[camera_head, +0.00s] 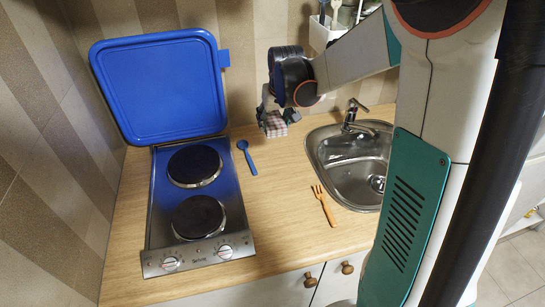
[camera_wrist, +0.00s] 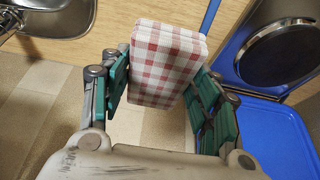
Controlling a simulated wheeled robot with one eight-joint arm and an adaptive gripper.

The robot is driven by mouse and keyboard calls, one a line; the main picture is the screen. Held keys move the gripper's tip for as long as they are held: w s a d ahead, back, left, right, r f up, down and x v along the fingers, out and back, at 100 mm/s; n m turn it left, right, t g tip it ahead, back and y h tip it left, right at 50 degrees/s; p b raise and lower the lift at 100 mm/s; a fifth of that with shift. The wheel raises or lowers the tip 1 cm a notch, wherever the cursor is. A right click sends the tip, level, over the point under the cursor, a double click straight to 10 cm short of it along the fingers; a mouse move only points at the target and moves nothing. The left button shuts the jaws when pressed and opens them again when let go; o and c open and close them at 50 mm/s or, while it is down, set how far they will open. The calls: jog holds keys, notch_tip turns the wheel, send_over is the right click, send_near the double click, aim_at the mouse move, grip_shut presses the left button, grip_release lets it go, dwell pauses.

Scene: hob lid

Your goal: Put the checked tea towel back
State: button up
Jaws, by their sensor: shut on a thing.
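The checked tea towel (camera_head: 275,127), red and white and folded into a block, is at the back of the wooden worktop, between the hob and the sink. My gripper (camera_head: 270,108) is shut on it from above. In the wrist view the towel (camera_wrist: 166,62) sits between the two green-padded fingers of my gripper (camera_wrist: 161,88). I cannot tell whether its underside touches the worktop. The far side of the towel is hidden.
The hob (camera_head: 197,225) has its blue lid (camera_head: 160,88) raised against the wall. A blue spoon (camera_head: 247,157) and an orange fork (camera_head: 324,206) lie on the worktop (camera_head: 275,228). The sink (camera_head: 340,170) and tap (camera_head: 351,117) are to the right. A utensil holder (camera_head: 322,35) hangs behind.

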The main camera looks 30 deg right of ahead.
notch_tip(320, 180, down, 15)
jog(key=b, duration=0.4)
jog(key=shift+r, duration=0.1)
jog(key=shift+f, duration=0.2)
jog(key=o, duration=1.2)
jog(key=shift+r, duration=0.15)
jog(key=shift+r, duration=0.25)
jog(key=p+v, duration=0.3)
jog(key=v, duration=0.8)
jog(key=shift+s+r+p, duration=0.15)
jog(key=shift+r+p, duration=0.15)
